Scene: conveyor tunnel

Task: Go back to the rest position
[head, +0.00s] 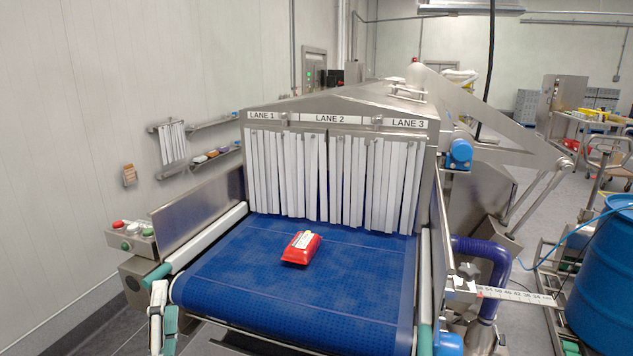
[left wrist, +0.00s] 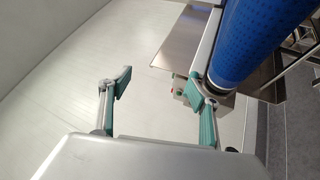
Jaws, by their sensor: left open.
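My left gripper (head: 163,312) shows at the lower left of the head view, beside the near left corner of the conveyor. In the left wrist view its two fingers (left wrist: 160,85) with teal pads stand wide apart, with nothing between them. A red pack (head: 301,248) with a pale label lies on the blue belt (head: 235,278), in front of the strip curtain and apart from the gripper. I cannot make out my right gripper in either view.
The tunnel's white strip curtain (head: 335,180) hangs below the lane signs. A button box (head: 131,235) stands left of the conveyor, near my left gripper. A blue drum (head: 602,280) is at the far right. Floor shows in the left wrist view.

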